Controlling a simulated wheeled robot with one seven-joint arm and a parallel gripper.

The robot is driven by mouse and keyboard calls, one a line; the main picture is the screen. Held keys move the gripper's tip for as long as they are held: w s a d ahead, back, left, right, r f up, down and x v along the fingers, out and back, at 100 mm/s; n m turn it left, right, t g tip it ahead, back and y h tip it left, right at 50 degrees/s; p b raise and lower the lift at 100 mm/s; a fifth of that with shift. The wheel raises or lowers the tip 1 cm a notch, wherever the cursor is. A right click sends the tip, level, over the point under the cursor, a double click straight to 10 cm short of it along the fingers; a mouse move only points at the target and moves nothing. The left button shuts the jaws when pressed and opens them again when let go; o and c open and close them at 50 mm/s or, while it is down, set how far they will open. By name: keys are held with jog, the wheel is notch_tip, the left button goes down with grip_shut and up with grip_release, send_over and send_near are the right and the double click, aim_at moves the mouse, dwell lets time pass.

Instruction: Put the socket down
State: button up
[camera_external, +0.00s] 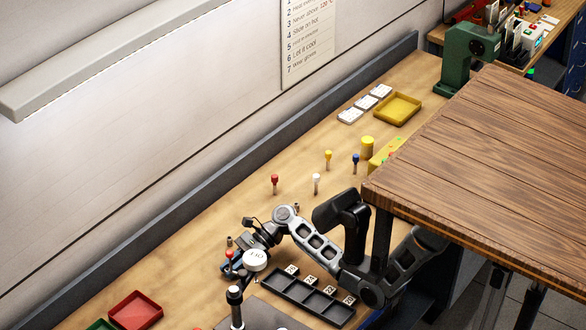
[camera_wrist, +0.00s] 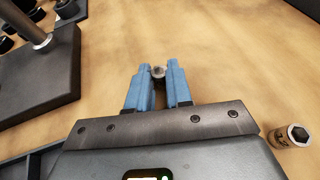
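My gripper (camera_wrist: 158,76) has blue fingers, drawn close together over the bench in the wrist view. A small metal socket (camera_wrist: 158,71) sits between the fingertips, and the fingers are closed on it. Its lower end is hard to see, so I cannot tell whether it touches the bench. In the external view my gripper (camera_external: 233,266) is low over the bench at lower centre, and the held socket cannot be made out there. A second, larger-looking socket (camera_wrist: 290,136) stands on the bench to the right of my gripper. A black compartment tray (camera_external: 308,296) with white number labels lies to the right.
A metal post on a dark base plate (camera_wrist: 50,85) stands left of my gripper. A red tray (camera_external: 136,310) lies at lower left. Several coloured-handled tools, including a red one (camera_external: 275,180), stand farther along. Bare bench lies ahead of the fingertips.

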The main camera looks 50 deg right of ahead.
jog(key=o, duration=0.4)
jog(key=shift+c, duration=0.2)
jog(key=shift+r, duration=0.15)
jog(key=b+v, duration=0.1)
jog(key=v, duration=1.1)
